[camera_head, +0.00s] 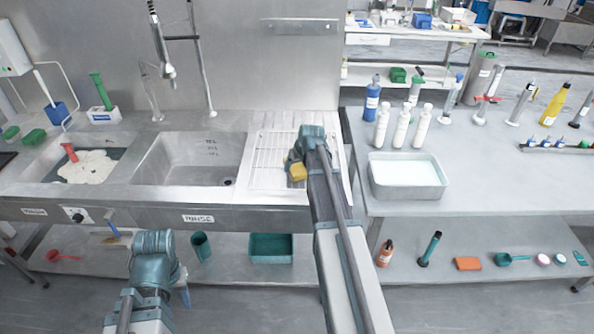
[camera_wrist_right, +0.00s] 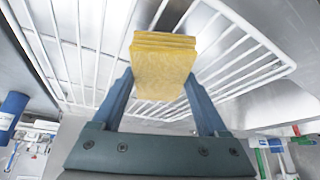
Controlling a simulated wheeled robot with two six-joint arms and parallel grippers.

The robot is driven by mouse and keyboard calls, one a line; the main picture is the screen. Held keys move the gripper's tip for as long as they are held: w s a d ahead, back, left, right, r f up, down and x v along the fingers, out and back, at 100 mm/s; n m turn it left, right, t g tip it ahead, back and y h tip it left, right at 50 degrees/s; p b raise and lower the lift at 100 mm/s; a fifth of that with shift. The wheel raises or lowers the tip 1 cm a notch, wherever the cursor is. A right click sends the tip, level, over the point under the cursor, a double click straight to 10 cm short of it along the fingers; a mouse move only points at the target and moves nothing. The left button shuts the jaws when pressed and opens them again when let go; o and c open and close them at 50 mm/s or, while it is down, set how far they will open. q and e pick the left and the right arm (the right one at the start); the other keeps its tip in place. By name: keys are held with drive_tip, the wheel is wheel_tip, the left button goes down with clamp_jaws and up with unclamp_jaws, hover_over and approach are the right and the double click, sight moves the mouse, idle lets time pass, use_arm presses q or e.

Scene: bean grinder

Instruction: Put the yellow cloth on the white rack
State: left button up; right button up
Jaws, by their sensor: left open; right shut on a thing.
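The yellow cloth (camera_head: 298,172) is folded into a small block. My right gripper (camera_head: 296,166) is shut on it, over the white wire rack (camera_head: 270,150) beside the rinse sink. In the right wrist view the cloth (camera_wrist_right: 165,66) sits between the two fingers (camera_wrist_right: 165,90), with the white rack bars (camera_wrist_right: 85,45) behind it. I cannot tell whether the cloth touches the bars. My left gripper (camera_head: 155,245) is low in front of the sink counter, apart from the cloth, and its fingertips are hard to make out.
The empty rinse sink (camera_head: 195,160) is left of the rack. Right of my right arm, a tray of pale liquid (camera_head: 407,178) and several white bottles (camera_head: 401,125) stand on a table. A green bin (camera_head: 270,247) is on the lower shelf.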

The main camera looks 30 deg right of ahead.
drive_tip(key=shift+r, duration=0.1)
drive_tip(key=shift+f, duration=0.25)
drive_tip(key=o, duration=1.1)
drive_tip(key=shift+r, duration=0.1)
drive_tip(key=shift+r, duration=0.15)
drive_tip(key=shift+s+r+p, duration=0.3)
drive_tip(key=shift+r+p, duration=0.25)
drive_tip(key=shift+p, duration=0.1)
drive_tip(key=p+v, duration=0.9)
drive_tip(key=v, duration=0.1)
drive_tip(key=shift+s+r, duration=0.25)
drive_tip(key=shift+r, duration=0.1)
